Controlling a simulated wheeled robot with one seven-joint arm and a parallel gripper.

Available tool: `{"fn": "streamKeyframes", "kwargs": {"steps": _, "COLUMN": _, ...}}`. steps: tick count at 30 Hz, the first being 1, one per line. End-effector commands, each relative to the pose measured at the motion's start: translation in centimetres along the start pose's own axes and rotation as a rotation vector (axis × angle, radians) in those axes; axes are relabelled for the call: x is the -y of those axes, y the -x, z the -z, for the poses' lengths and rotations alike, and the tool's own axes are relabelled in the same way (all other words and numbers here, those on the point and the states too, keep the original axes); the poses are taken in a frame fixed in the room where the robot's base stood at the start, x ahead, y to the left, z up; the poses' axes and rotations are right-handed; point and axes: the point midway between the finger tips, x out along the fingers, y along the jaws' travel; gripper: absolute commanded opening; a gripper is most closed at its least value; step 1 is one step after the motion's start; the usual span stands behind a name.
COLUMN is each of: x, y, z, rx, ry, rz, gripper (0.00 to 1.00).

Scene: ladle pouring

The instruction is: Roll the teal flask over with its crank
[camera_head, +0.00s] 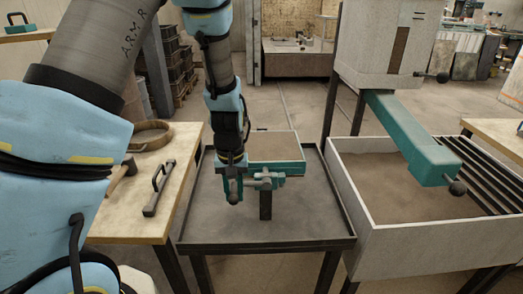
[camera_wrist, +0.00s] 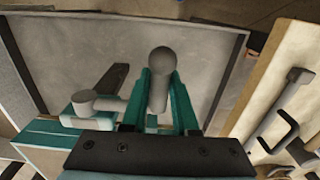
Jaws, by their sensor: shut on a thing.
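The teal flask (camera_head: 285,169) is a shallow box with a brown sand-coloured top face. It is held on a dark post (camera_head: 265,207) above a dark metal tray table and looks about level. Its crank (camera_head: 263,183) is on the near side. My gripper (camera_head: 233,193) points down at the left of the crank. In the wrist view, the fingers of my gripper (camera_wrist: 165,105) are closed around the crank's grey, round-ended handle (camera_wrist: 160,62). Part of the flask (camera_wrist: 40,140) shows at lower left there. My arm hides part of the flask's left side in the head view.
A wooden bench (camera_head: 120,222) with a dark handled bar (camera_head: 157,190), a mallet (camera_head: 122,172) and a round ring (camera_head: 150,135) stands at left. A sand-filled bin (camera_head: 362,232) is at right, with a teal arm (camera_head: 410,140) over it. The tray table (camera_head: 215,236) is otherwise bare.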

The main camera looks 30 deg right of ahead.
Motion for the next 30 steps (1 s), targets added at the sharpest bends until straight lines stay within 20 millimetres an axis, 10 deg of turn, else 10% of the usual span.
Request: {"fn": "streamKeyframes", "kwargs": {"steps": 30, "x": -1.5, "y": 5.1, "z": 0.0, "rx": -0.002, "ry": -0.003, "rz": -0.002, "gripper": 0.00}}
